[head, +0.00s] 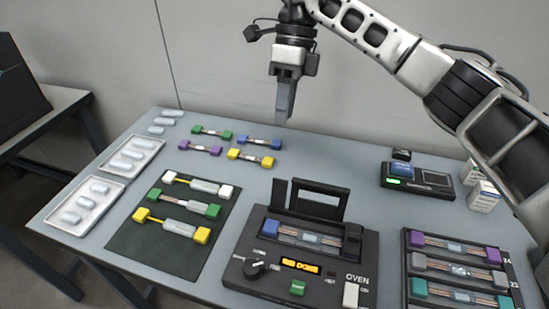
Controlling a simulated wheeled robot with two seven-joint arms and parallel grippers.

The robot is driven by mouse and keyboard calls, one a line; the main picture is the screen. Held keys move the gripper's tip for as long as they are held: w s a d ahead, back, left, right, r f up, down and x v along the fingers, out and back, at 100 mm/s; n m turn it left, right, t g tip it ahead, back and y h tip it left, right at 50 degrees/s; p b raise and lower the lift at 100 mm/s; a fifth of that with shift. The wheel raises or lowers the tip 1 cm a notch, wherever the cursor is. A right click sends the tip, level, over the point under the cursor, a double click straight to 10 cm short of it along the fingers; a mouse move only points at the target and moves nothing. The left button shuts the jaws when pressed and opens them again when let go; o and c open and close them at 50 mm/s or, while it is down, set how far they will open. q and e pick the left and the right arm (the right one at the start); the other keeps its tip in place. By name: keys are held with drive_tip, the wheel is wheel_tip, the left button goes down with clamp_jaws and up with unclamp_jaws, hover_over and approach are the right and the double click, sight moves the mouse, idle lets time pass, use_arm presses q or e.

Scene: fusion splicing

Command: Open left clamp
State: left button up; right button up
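The black oven (365,268) stands at the front middle of the table. Its framed lid (340,187) is tipped up. A narrow dark flap (279,193) stands upright at its left end; I cannot tell for sure whether this is the left clamp. A blue block (272,228) sits at the left of the oven's trough, with a clear sleeve (312,238) to its right. The amber display (300,266) is lit and seems to read "DONE". My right gripper (284,118) hangs above the table behind the oven, pointing down, touching nothing visible; its finger gap is hidden. My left gripper is out of view.
A dark mat (130,245) with several fibre pieces lies left. White trays (80,228) with clear sleeves are farther left. Several coloured pieces (258,143) lie behind. A black device (435,185) and a numbered rack (410,265) stand right.

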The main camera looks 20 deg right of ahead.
drive_tip(key=d, duration=0.1)
approach(280, 192)
drive_tip(key=shift+h, duration=0.3)
drive_tip(key=x, duration=0.5)
drive_tip(key=w+x, duration=0.1)
drive_tip(key=x, duration=0.1)
drive_tip(key=shift+f+p, duration=0.3)
drive_tip(key=shift+f, duration=0.1)
drive_tip(key=shift+r, duration=0.1)
clamp_jaws()
